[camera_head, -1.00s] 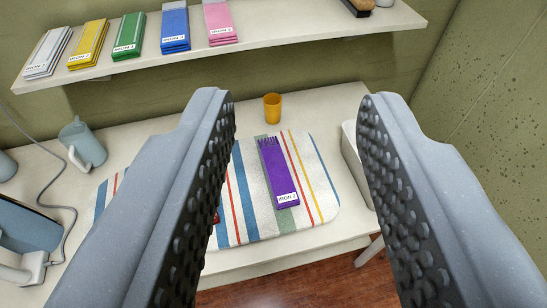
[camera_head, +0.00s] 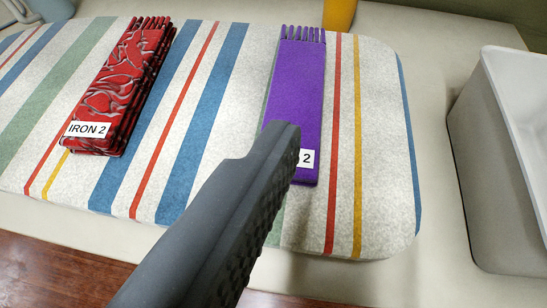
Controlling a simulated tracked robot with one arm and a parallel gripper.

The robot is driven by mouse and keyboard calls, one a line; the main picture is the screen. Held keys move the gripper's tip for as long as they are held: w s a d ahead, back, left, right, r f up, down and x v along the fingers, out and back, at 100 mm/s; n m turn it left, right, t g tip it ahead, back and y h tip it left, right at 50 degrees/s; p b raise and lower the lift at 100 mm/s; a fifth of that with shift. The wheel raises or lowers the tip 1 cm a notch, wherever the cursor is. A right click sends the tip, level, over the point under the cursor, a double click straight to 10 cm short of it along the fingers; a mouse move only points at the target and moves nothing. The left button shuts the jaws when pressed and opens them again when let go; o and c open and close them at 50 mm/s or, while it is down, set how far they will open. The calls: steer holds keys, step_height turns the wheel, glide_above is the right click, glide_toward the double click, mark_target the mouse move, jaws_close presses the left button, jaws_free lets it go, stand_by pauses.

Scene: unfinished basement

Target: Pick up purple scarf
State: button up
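The purple scarf (camera_head: 299,88) lies folded flat on the striped ironing mat (camera_head: 385,150), its fringe at the far end. A white label (camera_head: 306,158) at its near end is partly hidden; only "2" shows. One grey finger of my gripper (camera_head: 285,140) is in view, its tip overlapping the scarf's near left edge in the picture. I cannot tell whether it touches. Its studded pad faces lower right with nothing against it, so my gripper is open. The other finger is out of view.
A red patterned scarf (camera_head: 115,95) labelled "IRON 2" lies to the left on the mat. A light bin (camera_head: 495,170) stands at the right on the table. An orange cup (camera_head: 339,15) is behind the scarf. Wooden floor (camera_head: 50,275) shows beyond the front edge.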

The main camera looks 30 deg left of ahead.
steer(key=s+a+f+y, duration=0.1)
steer(key=a+f+y, duration=0.25)
steer(key=f, duration=0.55)
steer(key=b, duration=0.2)
glide_toward(296, 94)
steer(key=shift+s+f+n+g+h, duration=0.15)
steer(key=shift+f+n+g+h, duration=0.25)
steer(key=shift+f, duration=0.35)
steer(key=shift+b+x, duration=0.6)
steer(key=shift+x, duration=2.6)
steer(key=shift+a+r, duration=0.1)
steer(key=shift+r, duration=0.1)
steer(key=shift+c, duration=0.3)
steer(key=c, duration=1)
